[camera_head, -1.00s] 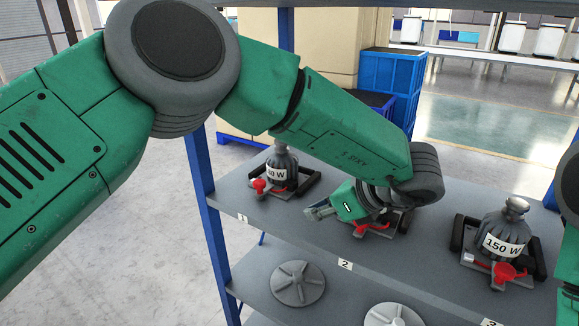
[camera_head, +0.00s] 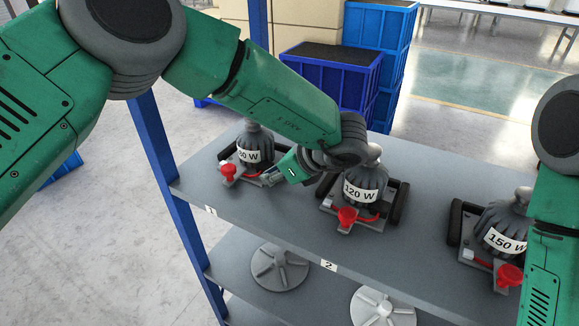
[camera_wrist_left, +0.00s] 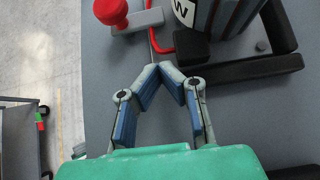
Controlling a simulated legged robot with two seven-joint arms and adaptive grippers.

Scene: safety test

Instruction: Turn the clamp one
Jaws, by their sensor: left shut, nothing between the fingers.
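Clamp one (camera_head: 252,172) holds a dark bulb-shaped weight (camera_head: 255,142) above the label "1" on the upper shelf. Its red knob (camera_head: 228,170) sits at its front left and shows at the top of the left wrist view (camera_wrist_left: 110,11). My left gripper (camera_head: 267,178) is just right of that knob, by the clamp's front edge. My right gripper is out of view.
The middle clamp with a "120 W" weight (camera_head: 361,186) stands close right of my left gripper. A "150 W" weight (camera_head: 503,232) is farther right, beside my right arm. Round finned discs (camera_head: 279,267) lie on the shelf below. A blue post (camera_head: 150,140) bounds the shelf's left.

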